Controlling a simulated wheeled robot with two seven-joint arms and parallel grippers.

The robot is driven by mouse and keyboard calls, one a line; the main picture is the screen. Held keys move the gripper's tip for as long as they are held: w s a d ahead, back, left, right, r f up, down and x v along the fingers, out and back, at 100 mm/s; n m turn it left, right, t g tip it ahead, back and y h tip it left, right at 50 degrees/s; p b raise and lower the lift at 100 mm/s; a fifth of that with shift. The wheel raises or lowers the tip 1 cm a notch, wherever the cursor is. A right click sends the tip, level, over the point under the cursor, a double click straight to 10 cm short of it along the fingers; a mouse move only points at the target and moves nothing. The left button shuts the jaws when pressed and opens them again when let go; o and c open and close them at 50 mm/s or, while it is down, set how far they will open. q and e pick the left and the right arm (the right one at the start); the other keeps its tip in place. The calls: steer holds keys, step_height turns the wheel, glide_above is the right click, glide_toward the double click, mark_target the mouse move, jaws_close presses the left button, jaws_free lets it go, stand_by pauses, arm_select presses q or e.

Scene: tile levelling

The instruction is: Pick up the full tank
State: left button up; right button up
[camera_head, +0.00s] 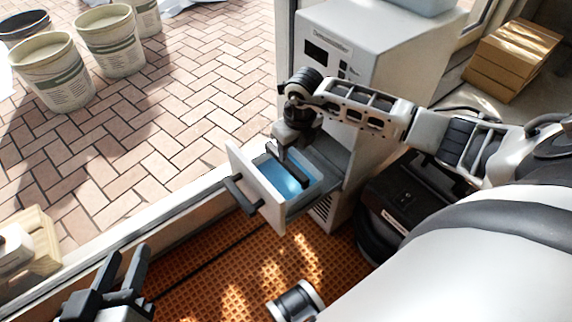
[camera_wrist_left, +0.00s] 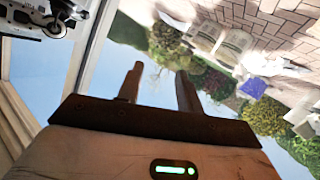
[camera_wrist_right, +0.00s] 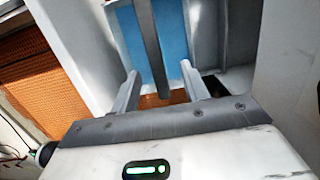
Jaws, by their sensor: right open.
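The full tank (camera_head: 288,212) is a pale grey drawer-like box pulled out of the front of the white dehumidifier (camera_head: 385,75). Blue water (camera_head: 293,186) shows inside it. A dark bar handle (camera_wrist_right: 148,45) runs across the tank's top, and a black pull (camera_head: 238,194) is on its front. My right gripper (camera_head: 290,145) is above the tank, pointing down. In the right wrist view its open fingers (camera_wrist_right: 158,85) stand either side of the dark bar; whether they touch it I cannot tell. My left gripper (camera_head: 122,268) is open and empty at the lower left, away from the tank.
Several buckets (camera_head: 52,75) stand on the brick paving at the upper left. An orange perforated mat (camera_head: 220,280) lies below the tank. A dark case (camera_head: 405,200) stands beside the dehumidifier. Cardboard boxes (camera_head: 515,55) are at the upper right. A wooden crate (camera_head: 42,245) is at the left edge.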

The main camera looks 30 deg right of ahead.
mark_target(286, 163)
steer(key=f, duration=0.2)
steer(key=shift+w+a+f+b, duration=0.1)
steer(key=shift+w+f+b, duration=0.1)
steer(key=shift+f+b, duration=0.15)
steer(key=shift+w+f, duration=0.1)
steer(key=shift+f, duration=0.3)
steer(key=f+b, duration=0.1)
steer(key=f, duration=0.1)
steer(key=w+f+b, duration=0.1)
steer(key=f, duration=0.1)
steer(key=shift+w+a+f+b, duration=0.1)
steer(key=shift+a+b, duration=0.2)
steer(key=shift+a, duration=0.05)
arm_select(q)
steer(key=shift+w+d+r+n+t+h, duration=0.15)
steer(key=shift+d+r+n+t+h, duration=0.35)
steer(key=shift+d+r+n+h, duration=0.15)
steer(key=shift+a, duration=0.1)
arm_select(e)
jaws_close()
arm_select(q)
steer(key=shift+f, duration=0.1)
arm_select(e)
steer(key=shift+w, duration=0.1)
